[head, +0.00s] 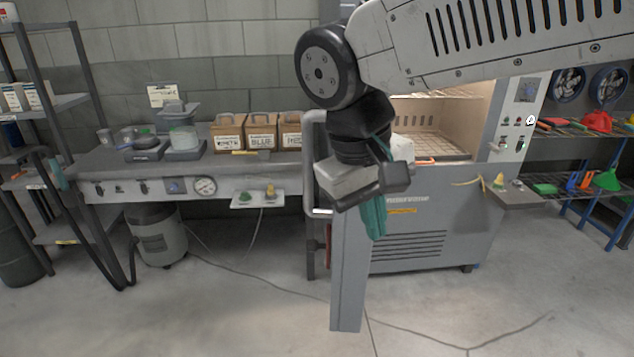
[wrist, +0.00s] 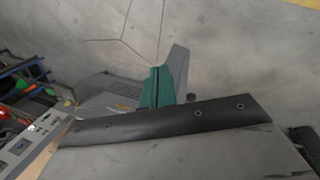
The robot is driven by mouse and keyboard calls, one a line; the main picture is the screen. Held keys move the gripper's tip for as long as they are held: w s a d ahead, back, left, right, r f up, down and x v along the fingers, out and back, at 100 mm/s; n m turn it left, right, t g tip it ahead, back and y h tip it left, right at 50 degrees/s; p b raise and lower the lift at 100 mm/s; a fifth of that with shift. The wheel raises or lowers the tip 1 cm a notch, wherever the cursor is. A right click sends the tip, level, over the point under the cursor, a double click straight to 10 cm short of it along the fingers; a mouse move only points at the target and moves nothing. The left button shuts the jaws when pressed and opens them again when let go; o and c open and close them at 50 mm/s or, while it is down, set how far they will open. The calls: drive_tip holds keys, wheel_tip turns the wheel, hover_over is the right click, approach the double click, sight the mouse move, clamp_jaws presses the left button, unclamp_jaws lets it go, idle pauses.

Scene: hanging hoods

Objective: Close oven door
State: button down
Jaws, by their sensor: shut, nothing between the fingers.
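The grey oven (head: 430,222) stands right of centre in the head view, its lit chamber with wire racks (head: 430,145) open. Its grey door (head: 347,285) is swung out toward me, seen nearly edge-on. A bar handle (head: 309,160) shows at its left, partly behind my arm. My gripper (head: 374,228) has teal fingers, shut and empty, pointing down just right of the door's edge. In the wrist view the teal fingers (wrist: 156,88) overlap the grey door (wrist: 178,70), with the oven (wrist: 112,95) to their left. I cannot tell whether they touch the door.
A workbench (head: 200,185) with cardboard boxes (head: 262,133) stands at the left. A blue rack (head: 590,215) stands at the right. A cable (head: 450,337) lies on the otherwise clear floor in front.

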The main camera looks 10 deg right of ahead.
sight(311, 184)
drive_tip(key=w+a+r+m+t+h, duration=0.2)
drive_tip(key=w+a+r+m, duration=0.15)
drive_tip(key=a, duration=0.45)
drive_tip(key=w+a+r+m+t+h, duration=0.1)
drive_tip(key=w+a+r+m+h, duration=0.15)
drive_tip(key=a+r+m, duration=0.4)
drive_tip(key=w+d+f, duration=0.1)
drive_tip(key=d+f, duration=0.1)
drive_tip(key=f, duration=0.1)
drive_tip(key=d+f+n, duration=0.1)
drive_tip(key=d+f, duration=0.1)
drive_tip(key=f, duration=0.1)
drive_tip(key=w+d+f+n, duration=0.1)
drive_tip(key=d+f, duration=0.2)
drive_tip(key=shift+w+y, duration=0.35)
drive_tip(key=shift+s+d+n, duration=0.1)
drive_tip(key=shift+d+n, duration=0.2)
drive_tip(key=shift+d, duration=0.15)
